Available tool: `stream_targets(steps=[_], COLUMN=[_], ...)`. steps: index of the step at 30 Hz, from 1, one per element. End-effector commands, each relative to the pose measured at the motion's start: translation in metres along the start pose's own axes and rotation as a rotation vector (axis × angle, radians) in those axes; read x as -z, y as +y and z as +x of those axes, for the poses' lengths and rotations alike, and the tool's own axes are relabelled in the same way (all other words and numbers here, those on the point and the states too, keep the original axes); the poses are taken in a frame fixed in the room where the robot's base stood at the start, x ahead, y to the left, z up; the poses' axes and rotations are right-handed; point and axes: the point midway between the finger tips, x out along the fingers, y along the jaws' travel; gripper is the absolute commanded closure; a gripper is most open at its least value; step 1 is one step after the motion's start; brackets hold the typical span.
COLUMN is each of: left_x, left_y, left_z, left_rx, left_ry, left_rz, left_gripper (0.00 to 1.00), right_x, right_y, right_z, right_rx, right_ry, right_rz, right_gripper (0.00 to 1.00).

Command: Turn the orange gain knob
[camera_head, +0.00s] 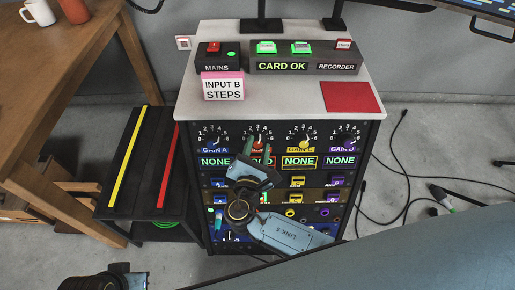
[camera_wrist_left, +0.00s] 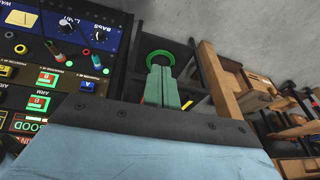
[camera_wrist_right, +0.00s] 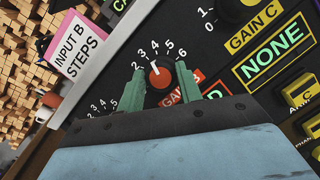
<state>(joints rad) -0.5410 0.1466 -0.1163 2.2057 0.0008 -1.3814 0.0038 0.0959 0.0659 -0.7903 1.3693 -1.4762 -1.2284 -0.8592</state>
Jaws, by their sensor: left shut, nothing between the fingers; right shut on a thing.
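The orange gain knob (camera_wrist_right: 161,72) is on the rack's front panel, in the GAIN B place. Its white mark points up toward the 3 to 4 part of the printed scale in the right wrist view. My right gripper (camera_wrist_right: 159,84) has one green finger on each side of the knob and is shut on it. In the head view, my right gripper (camera_head: 258,151) reaches up the panel and partly hides the knob and the display below it. My left gripper (camera_wrist_left: 160,82) is shut and empty, in front of the rack's side and away from the knob.
The yellow GAIN C knob (camera_head: 304,143) is close to the right of the orange one. An INPUT B STEPS card (camera_head: 223,87) stands on the rack top. A wooden table (camera_head: 70,65) is at left. Black cables (camera_head: 395,185) lie on the floor at right.

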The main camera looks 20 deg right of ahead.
Motion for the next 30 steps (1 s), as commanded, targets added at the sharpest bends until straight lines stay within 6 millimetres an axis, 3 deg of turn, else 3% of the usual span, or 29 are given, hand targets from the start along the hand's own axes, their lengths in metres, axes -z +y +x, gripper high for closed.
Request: stream_targets(steps=[12, 27, 28, 30], left_x=[0.001, 0.003, 0.003, 0.003], left_y=[0.004, 0.003, 0.003, 0.003], left_z=[-0.011, -0.012, -0.012, -0.012], left_rx=[-0.008, -0.006, -0.006, -0.006], left_ry=[0.005, 0.011, 0.011, 0.011], left_rz=[-0.005, -0.002, -0.002, -0.002], left_gripper=[1.0, 1.0, 1.0, 1.0], right_x=[0.001, 0.0, 0.0, 0.0], right_y=[0.0, 0.0, 0.0, 0.0], right_z=[-0.001, -0.001, -0.001, -0.001], right_rx=[0.067, 0.075, 0.075, 0.075], right_ry=[0.001, 0.001, 0.001, 0.001], right_rz=[0.181, 0.203, 0.203, 0.202], right_gripper=[0.88, 0.88, 0.64, 0.54])
